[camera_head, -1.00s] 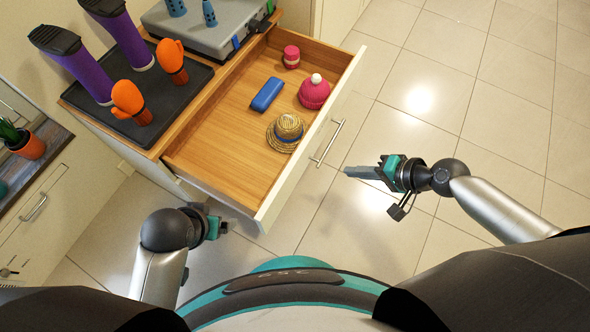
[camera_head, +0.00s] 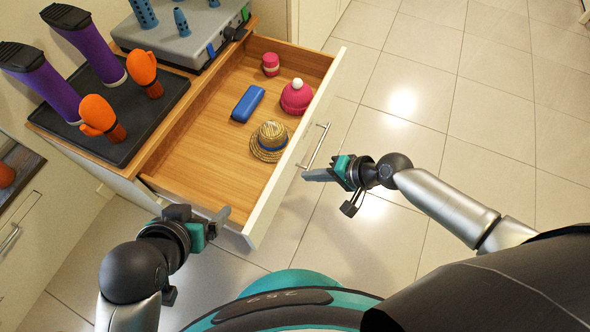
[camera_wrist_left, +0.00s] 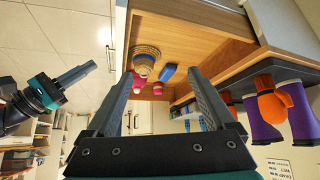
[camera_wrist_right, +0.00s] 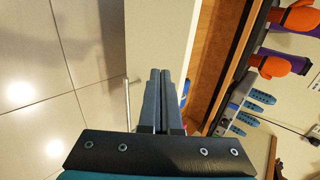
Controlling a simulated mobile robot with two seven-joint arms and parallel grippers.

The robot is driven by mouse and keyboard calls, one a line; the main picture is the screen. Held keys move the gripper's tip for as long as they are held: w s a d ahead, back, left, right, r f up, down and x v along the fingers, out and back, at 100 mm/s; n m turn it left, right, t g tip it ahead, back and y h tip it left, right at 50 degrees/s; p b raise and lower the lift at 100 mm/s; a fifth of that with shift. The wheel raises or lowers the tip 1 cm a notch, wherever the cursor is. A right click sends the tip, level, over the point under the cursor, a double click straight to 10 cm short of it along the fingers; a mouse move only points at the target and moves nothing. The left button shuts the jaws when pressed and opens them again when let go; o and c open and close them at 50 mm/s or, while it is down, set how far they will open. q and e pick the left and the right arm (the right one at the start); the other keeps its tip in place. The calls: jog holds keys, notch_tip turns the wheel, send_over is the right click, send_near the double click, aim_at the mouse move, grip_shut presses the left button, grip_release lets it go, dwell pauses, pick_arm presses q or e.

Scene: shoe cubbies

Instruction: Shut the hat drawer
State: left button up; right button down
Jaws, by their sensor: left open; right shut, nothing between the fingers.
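The hat drawer (camera_head: 215,150) stands pulled out from the cabinet. It holds a straw hat (camera_head: 269,141), a pink knit hat (camera_head: 296,97), a small pink hat (camera_head: 271,64) and a blue case (camera_head: 248,103). Its white front has a bar handle (camera_head: 315,146). My right gripper (camera_head: 306,175) is shut and empty, close to the front near the handle's lower end; contact is unclear. In the right wrist view its fingers (camera_wrist_right: 160,78) lie together before the white front. My left gripper (camera_head: 222,220) is open and empty by the drawer's near corner, with the hats beyond its fingers in the left wrist view (camera_wrist_left: 163,85).
A black tray (camera_head: 165,105) on the cabinet top carries purple boots (camera_head: 50,92) and orange mittens (camera_head: 142,68). A grey case (camera_head: 180,40) sits behind it. Tiled floor (camera_head: 450,100) lies clear to the right.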

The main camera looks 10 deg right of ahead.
aim_at(284, 170)
pick_arm(q)
jog(key=shift+w+d+t+h+b, duration=0.35)
jog(key=shift+w+d+t, duration=0.25)
jog(key=shift+d, duration=0.15)
jog(key=shift+w+d+t+h+b, duration=0.25)
jog(key=shift+w+d+t+h, duration=0.15)
jog(key=shift+d+t, duration=0.3)
pick_arm(e)
jog(key=shift+w+a+f, duration=0.15)
jog(key=shift+w+a, duration=0.5)
jog(key=shift+a, duration=0.3)
jog(key=shift+w+a+f, duration=0.1)
jog(key=shift+w+a, duration=0.55)
jog(key=shift+a, duration=0.3)
